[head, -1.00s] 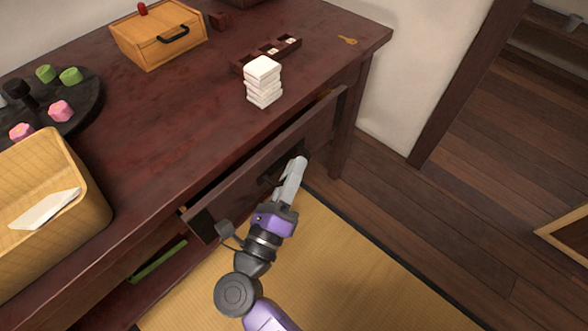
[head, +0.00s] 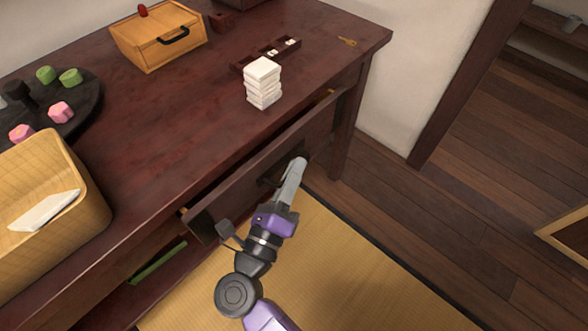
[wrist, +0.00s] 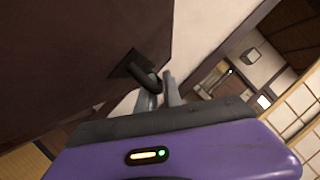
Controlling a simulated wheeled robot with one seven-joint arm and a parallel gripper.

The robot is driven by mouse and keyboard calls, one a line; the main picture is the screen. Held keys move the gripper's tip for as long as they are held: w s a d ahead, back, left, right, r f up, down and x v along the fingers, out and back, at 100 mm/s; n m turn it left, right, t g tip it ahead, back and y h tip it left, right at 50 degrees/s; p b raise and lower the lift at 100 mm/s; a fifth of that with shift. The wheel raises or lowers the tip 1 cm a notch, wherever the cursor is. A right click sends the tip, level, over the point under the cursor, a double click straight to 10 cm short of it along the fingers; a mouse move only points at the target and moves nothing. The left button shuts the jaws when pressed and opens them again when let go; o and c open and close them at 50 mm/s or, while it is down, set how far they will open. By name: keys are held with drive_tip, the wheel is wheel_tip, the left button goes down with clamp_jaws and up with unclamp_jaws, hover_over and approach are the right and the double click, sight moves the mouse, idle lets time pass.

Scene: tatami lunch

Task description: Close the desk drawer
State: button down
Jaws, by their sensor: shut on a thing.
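The desk drawer (head: 240,184) is a dark brown front under the desk top, standing a little way out with a narrow gap behind its upper edge. Its dark handle (wrist: 143,72) shows in the wrist view between the fingers. My gripper (head: 294,168) is at the drawer front, right of its middle in the head view, with its fingers shut on the handle. In the wrist view my gripper (wrist: 160,93) has one finger on each side of the handle's end. The gripper hides part of the handle in the head view.
Tatami (head: 350,270) lies below the drawer. Wooden floor is clear at right.

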sight(277, 159)
idle(0.9)
drive_tip(key=w+a+b, duration=0.1)
drive_tip(key=w+a, duration=0.1)
drive_tip(key=a, duration=0.1)
drive_tip(key=shift+w+a+f+b, duration=0.15)
drive_tip(key=shift+w+b, duration=0.1)
drive_tip(key=shift+b, duration=0.15)
drive_tip(key=shift+w+a, duration=0.2)
drive_tip(key=c, duration=1.8)
unclamp_jaws()
drive_tip(key=shift+a, duration=0.1)
drive_tip(key=shift+p+v, duration=0.7)
drive_tip(key=shift+v, duration=3.15)
